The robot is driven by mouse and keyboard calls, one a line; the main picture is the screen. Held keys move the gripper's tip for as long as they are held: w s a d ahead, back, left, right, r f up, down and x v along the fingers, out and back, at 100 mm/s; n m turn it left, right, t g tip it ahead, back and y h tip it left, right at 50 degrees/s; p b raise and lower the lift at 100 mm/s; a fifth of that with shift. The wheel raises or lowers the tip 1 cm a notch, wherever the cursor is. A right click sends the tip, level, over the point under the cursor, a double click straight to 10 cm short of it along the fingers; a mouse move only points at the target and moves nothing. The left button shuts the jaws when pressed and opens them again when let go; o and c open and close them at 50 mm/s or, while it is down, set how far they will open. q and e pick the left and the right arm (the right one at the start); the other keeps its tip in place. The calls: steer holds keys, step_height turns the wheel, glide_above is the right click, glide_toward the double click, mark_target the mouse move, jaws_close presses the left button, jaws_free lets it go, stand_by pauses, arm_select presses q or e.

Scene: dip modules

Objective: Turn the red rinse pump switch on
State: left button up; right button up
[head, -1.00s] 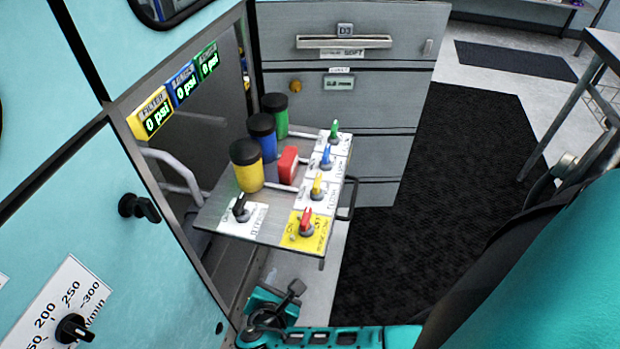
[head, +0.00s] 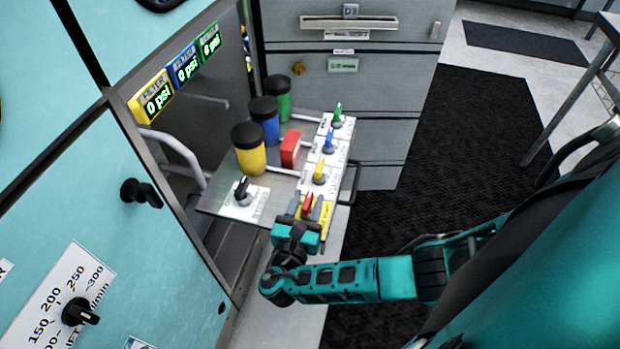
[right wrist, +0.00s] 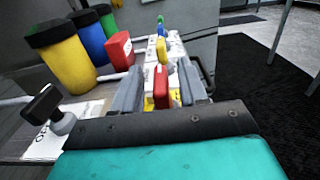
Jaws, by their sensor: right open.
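The red rinse pump switch (head: 307,205) stands on a yellow plate (head: 326,214) at the near right corner of the pulled-out metal shelf. My right gripper (head: 308,208) is at this switch, its fingers pointing along the row of switches. In the right wrist view the red switch knob (right wrist: 162,88) shows between the two open fingers (right wrist: 160,90). The fingers stand apart on either side of it; I cannot tell whether either one touches it. The gripper body hides part of the yellow plate in the head view. My left gripper is not in view.
Yellow (head: 319,171), blue (head: 329,140) and green (head: 337,115) switches stand beyond the red one. A black switch (head: 242,190) is to its left. Yellow (head: 251,158), blue (head: 266,124) and green (head: 278,98) bottles and a red block (head: 290,149) stand behind. Grey drawers (head: 350,100) are at the back.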

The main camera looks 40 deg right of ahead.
steer(key=shift+x, duration=1.4)
steer(key=shift+c, duration=0.2)
jaws_close()
